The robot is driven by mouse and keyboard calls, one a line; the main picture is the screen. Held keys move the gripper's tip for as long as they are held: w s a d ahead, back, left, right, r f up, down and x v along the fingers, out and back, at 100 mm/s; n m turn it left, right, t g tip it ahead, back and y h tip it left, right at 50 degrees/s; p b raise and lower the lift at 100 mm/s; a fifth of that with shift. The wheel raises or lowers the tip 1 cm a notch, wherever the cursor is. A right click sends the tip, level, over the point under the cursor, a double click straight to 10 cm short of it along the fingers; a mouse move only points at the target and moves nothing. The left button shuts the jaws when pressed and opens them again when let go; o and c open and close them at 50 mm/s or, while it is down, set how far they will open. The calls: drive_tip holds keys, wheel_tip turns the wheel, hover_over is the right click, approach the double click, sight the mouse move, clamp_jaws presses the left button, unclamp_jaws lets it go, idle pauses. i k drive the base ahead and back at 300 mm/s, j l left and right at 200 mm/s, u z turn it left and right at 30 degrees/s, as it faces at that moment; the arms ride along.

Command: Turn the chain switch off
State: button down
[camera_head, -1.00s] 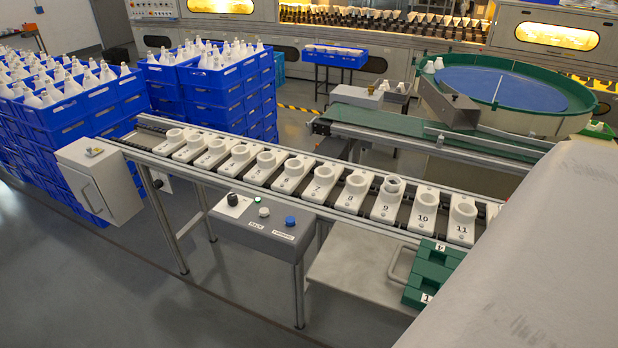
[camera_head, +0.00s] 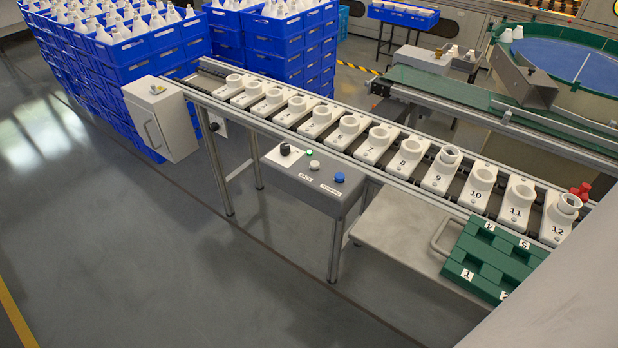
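A grey control box (camera_head: 300,185) hangs on the near side of the chain conveyor (camera_head: 400,185). On its top are a black rotary knob (camera_head: 285,149) on a white plate, a small green lamp (camera_head: 309,153), a pale button (camera_head: 314,165) and a blue button (camera_head: 339,177). The knob looks like the chain switch, but its label and pointer are too small to read. A grey cabinet (camera_head: 170,122) at the conveyor's left end has a small fitting (camera_head: 157,89) on top. My gripper is not in view.
Numbered white holders (camera_head: 409,153) line the conveyor; holders 9 and 12 carry extra rings. A green numbered block (camera_head: 492,262) sits on a shelf (camera_head: 400,232) at the right. Blue crates (camera_head: 130,65) stack behind the left end. The floor (camera_head: 120,250) in front is clear.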

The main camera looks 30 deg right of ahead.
sight(285, 149)
drive_tip(key=i+l+z, duration=0.15)
drive_tip(key=l+z, duration=0.35)
drive_tip(key=i+l+z, duration=0.2)
drive_tip(key=z, duration=0.3)
